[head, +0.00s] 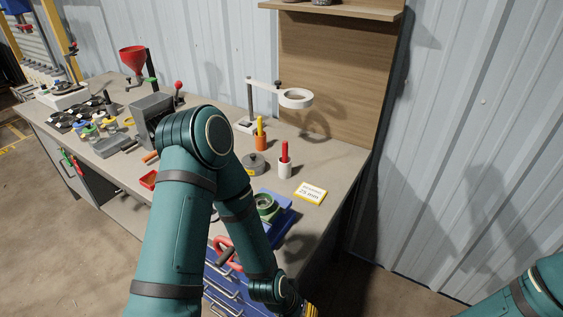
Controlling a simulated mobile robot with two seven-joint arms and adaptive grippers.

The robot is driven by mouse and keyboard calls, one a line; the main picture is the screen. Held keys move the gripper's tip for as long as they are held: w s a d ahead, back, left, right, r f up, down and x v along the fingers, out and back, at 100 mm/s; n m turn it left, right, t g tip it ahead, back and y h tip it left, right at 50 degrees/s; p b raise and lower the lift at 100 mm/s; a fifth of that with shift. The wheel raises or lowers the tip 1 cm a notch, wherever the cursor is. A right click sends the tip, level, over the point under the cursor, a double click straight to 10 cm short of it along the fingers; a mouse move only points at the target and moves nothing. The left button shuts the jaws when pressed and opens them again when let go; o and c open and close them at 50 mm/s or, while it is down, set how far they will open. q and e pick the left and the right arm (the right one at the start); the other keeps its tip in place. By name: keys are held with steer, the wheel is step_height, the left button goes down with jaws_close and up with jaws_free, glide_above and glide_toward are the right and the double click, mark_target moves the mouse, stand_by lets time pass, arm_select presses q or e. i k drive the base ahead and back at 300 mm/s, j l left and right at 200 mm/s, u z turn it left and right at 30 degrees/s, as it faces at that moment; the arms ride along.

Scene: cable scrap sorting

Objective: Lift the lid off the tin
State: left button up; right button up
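A low round grey tin (256,165) stands on the workbench, just right of my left arm's elbow. Its grey lid has a small dark knob on top and appears to sit on the tin; a yellow patch shows low on its side. My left arm crosses the middle of the view, bending over the bench and down past its front edge. Its wrist is at the bottom edge, and the gripper itself is not visible. Only a teal part of my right arm shows at the bottom right; its gripper is out of view.
Red and yellow rods stand in a white cup (285,171) and an orange cup (261,143) near the tin. A ring stand (295,98) is behind. A sign (311,192) and a blue tray (283,217) with a green ring lie in front. A red funnel (133,58) stands far left.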

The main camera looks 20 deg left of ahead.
mark_target(252, 160)
steer(key=i+l+z, duration=0.15)
steer(key=l, duration=0.2)
steer(key=i+l+z, duration=0.15)
steer(key=i+l, duration=0.15)
steer(key=i+z, duration=0.25)
steer(key=i, duration=1.55)
